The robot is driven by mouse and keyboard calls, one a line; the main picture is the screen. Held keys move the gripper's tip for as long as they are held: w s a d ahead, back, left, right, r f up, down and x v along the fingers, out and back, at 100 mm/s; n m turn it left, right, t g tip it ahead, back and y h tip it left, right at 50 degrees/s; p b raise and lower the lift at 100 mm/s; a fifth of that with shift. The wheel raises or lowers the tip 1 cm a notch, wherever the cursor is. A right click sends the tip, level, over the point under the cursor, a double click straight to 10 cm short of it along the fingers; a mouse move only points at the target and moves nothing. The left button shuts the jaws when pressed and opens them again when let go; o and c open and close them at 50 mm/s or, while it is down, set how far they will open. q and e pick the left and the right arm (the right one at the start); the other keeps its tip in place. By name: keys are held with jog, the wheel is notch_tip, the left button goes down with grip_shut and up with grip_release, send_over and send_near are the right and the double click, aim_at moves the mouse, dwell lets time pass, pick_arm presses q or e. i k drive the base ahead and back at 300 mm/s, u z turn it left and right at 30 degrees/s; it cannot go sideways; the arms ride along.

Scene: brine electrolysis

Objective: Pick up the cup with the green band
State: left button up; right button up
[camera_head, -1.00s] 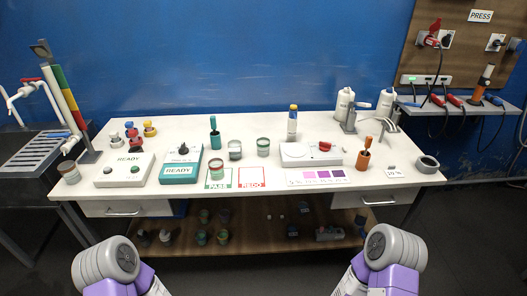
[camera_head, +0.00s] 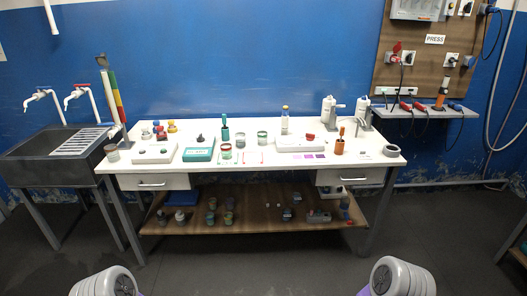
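Small cups stand on the white table (camera_head: 330,166). One cup with a green band (camera_head: 262,138) is at the middle of the table, towards the back. A darker cup (camera_head: 240,141) stands just left of it. The bands are small, so I cannot be sure which is the plainest green. A grey-brown cup (camera_head: 112,153) is at the left end. Neither gripper shows; only rounded grey parts of my arms appear at the bottom edge, well apart from the table.
A teal box (camera_head: 199,150) and a white box (camera_head: 153,153) stand left of the cups. A white device (camera_head: 302,144) is to their right. A dark sink (camera_head: 55,143) adjoins on the left. A lower shelf (camera_head: 260,213) holds more items. The floor before the table is clear.

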aim_at(262, 139)
jog(key=z, duration=0.7)
jog(key=i, duration=1.45)
jog(key=u, duration=0.5)
